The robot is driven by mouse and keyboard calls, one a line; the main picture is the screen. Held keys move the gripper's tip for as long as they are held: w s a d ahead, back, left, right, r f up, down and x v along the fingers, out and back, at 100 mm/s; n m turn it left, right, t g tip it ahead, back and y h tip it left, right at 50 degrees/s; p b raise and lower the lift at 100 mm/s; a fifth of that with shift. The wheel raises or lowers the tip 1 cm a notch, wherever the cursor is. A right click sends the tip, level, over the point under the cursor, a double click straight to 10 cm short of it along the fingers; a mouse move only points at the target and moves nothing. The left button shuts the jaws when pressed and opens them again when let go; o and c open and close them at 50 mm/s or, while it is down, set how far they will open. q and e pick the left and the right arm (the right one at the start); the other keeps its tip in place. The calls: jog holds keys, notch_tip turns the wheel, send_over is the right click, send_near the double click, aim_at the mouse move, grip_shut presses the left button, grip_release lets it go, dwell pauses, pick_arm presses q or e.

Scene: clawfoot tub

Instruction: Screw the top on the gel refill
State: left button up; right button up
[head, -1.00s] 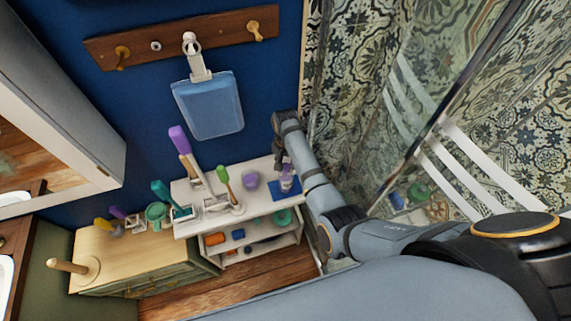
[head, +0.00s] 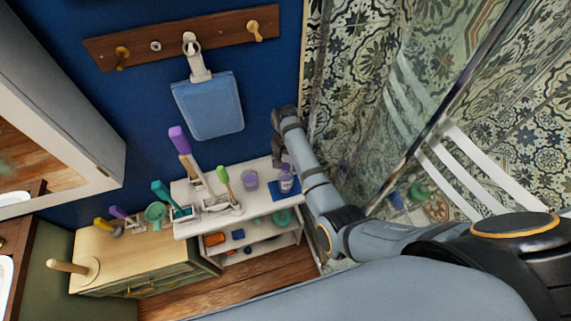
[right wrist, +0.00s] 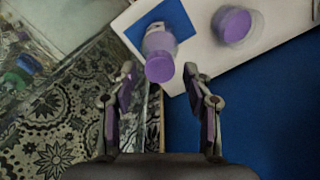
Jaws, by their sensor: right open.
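The gel refill (head: 286,184) is a small pale bottle with a purple top. It stands on a blue mat (head: 283,194) at the right end of the white shelf unit. In the right wrist view the purple top (right wrist: 159,68) faces the camera, on the bottle's end; I cannot tell whether it is screwed down. My right gripper (right wrist: 159,72) is open and empty, its fingers on either side of the top in the picture, with gaps showing. In the head view the right gripper (head: 279,150) hangs just above and behind the bottle. My left gripper is not in view.
A purple round container (head: 250,180) stands left of the bottle. Brushes in holders, a green one (head: 223,178) among them, stand further left on the white unit (head: 215,228). A glass panel and patterned tiles (head: 350,60) are close on the right.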

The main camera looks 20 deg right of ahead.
jog(key=shift+r, duration=2.4)
jog(key=shift+r, duration=0.3)
notch_tip(320, 180, up, 7)
